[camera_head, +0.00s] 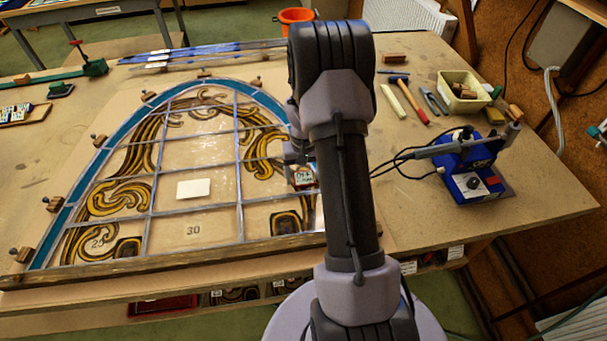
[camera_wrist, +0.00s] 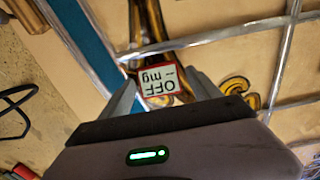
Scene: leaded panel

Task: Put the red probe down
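The red probe (camera_wrist: 160,82) is a small red-edged device with a white display reading "OFF" and "mg", upside down in the wrist view. My gripper (camera_wrist: 162,80) has one finger on each side of it, and the fingers appear closed on its sides. In the head view the probe (camera_head: 304,178) shows beside my arm, over the right part of the leaded panel (camera_head: 240,205). My arm hides most of the gripper there. The probe's underside is hidden, so I cannot tell whether it touches the panel.
A blue soldering station (camera_head: 470,180) with cables stands at the right. A bin of scraps (camera_head: 462,92), a red-handled tool (camera_head: 416,110) and wooden blocks lie behind it. Clamping blocks line the panel's blue border. Bare table shows between panel and station. An orange bucket (camera_head: 297,20) stands behind.

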